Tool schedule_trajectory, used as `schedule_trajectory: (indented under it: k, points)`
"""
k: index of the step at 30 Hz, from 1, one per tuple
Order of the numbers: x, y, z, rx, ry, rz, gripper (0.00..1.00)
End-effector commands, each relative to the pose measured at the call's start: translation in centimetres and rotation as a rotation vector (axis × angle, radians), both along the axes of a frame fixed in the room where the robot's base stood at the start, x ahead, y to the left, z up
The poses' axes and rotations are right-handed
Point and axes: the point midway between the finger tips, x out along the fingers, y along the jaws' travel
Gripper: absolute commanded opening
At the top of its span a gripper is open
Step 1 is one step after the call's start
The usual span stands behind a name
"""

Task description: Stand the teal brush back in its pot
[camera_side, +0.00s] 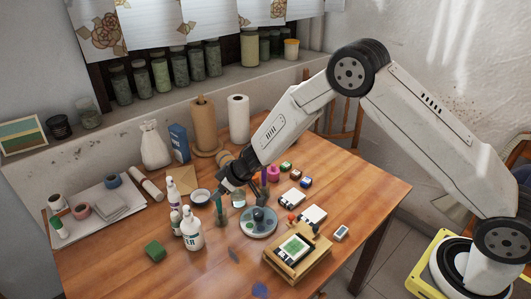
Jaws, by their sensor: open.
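My gripper (226,184) is open and points down and left over the middle of the table. A slim dark green-teal upright thing (219,213), which may be the teal brush, shows just below the fingertips. I cannot tell whether it touches them or what it stands in. A small white-rimmed round pot (201,196) is just left of the gripper, and a small pale glass-like cup (239,200) is just right of it. I cannot tell which of these is the brush's pot.
A round grey-teal dish (249,232) with a dark knob is right of the gripper. A wooden stand (298,265) is at the front right. Paper rolls (238,118) stand behind. The table's front left is mostly clear.

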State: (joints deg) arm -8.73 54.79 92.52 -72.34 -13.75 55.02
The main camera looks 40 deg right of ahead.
Motion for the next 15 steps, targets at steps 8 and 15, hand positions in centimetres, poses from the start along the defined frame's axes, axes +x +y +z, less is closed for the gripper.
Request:
schedule_trajectory:
  k: [8,15]
  points:
    - [-1.8,-1.0,2.7,0.001,-0.002,0.000,0.59]
    - [-3.3,-1.9,4.8,0.000,-0.002,0.001,0.59]
